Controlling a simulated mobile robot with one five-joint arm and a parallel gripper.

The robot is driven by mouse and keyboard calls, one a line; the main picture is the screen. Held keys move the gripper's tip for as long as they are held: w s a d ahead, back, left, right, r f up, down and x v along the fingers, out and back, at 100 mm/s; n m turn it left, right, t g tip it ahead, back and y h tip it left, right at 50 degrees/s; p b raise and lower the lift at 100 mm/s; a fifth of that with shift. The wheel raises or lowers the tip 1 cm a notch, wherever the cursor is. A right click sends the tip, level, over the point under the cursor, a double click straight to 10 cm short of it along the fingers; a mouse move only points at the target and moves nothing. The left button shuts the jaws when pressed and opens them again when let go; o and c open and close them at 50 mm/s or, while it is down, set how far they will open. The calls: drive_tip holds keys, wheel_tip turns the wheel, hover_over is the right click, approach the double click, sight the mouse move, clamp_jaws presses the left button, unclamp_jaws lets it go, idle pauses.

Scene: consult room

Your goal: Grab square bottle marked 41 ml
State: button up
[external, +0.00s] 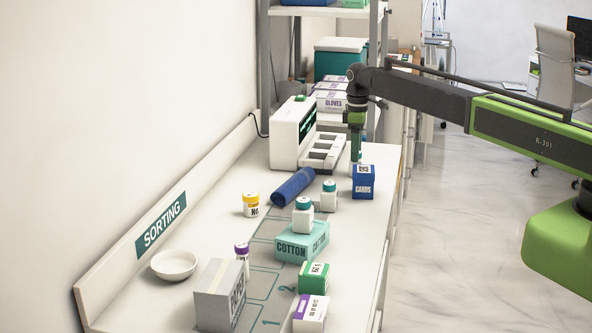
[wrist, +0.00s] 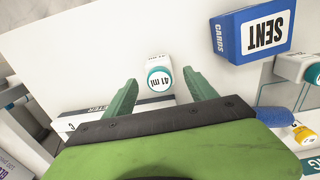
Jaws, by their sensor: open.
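The bottle marked 41 ml (wrist: 158,62) has a white body and a teal-rimmed white cap with "41 ml" on top. In the wrist view it stands on the white counter, between and slightly beyond my gripper's two green fingertips (wrist: 160,78). The fingers are open, with a gap on each side of the cap. In the external view my gripper (external: 356,147) points down just behind the blue cards box (external: 363,184), which seems to hide the bottle there.
The cards box also stands right of the bottle in the wrist view (wrist: 252,33). Similar teal-capped bottles stand on the counter (external: 329,197) and on the cotton box (external: 303,216). A blue roll (external: 293,187) and a white device (external: 293,133) lie left of my gripper.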

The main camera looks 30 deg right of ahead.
wheel_tip(320, 180, down, 4)
drive_tip(key=shift+r+b, duration=0.1)
drive_tip(key=shift+b, duration=1.15)
drive_tip(key=shift+r, duration=0.15)
clamp_jaws()
